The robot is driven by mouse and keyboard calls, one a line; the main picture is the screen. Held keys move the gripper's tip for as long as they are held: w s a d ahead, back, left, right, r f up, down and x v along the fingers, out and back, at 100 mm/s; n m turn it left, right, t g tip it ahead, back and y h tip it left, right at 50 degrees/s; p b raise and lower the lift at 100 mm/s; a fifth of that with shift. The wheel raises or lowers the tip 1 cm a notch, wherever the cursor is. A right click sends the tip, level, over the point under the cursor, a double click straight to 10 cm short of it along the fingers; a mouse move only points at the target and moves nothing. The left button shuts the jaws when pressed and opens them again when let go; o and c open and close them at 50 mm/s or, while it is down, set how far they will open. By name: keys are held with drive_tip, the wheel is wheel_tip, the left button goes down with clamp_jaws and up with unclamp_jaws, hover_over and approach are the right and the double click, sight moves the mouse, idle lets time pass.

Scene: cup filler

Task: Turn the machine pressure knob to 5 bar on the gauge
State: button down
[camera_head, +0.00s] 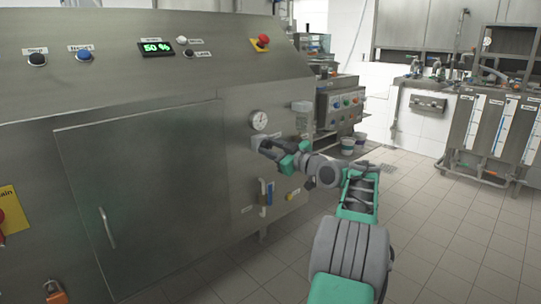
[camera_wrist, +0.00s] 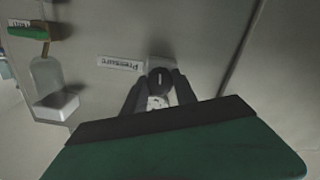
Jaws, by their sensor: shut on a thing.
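The round white pressure gauge (camera_head: 259,120) is on the front panel of the steel machine, just above my gripper in the head view; its reading is too small to tell. My gripper (camera_head: 266,146) reaches the panel right below the gauge. In the wrist view, the dark round pressure knob (camera_wrist: 161,82) with a white mark sits between the two fingertips of my gripper (camera_wrist: 160,88), which is shut on it. A label reading "Pressure" (camera_wrist: 121,63) is beside the knob, upside down in that view. The knob is hidden behind my gripper in the head view.
The machine's steel door (camera_head: 147,195) with a handle is to the left. Open tiled floor (camera_head: 435,235) lies to the right.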

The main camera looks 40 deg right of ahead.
idle(0.3)
drive_tip(key=c, duration=1)
unclamp_jaws()
drive_tip(key=shift+s, duration=0.1)
drive_tip(key=s+p, duration=0.1)
drive_tip(key=s, duration=0.6)
drive_tip(key=shift+s+d, duration=0.15)
drive_tip(key=shift+s, duration=0.2)
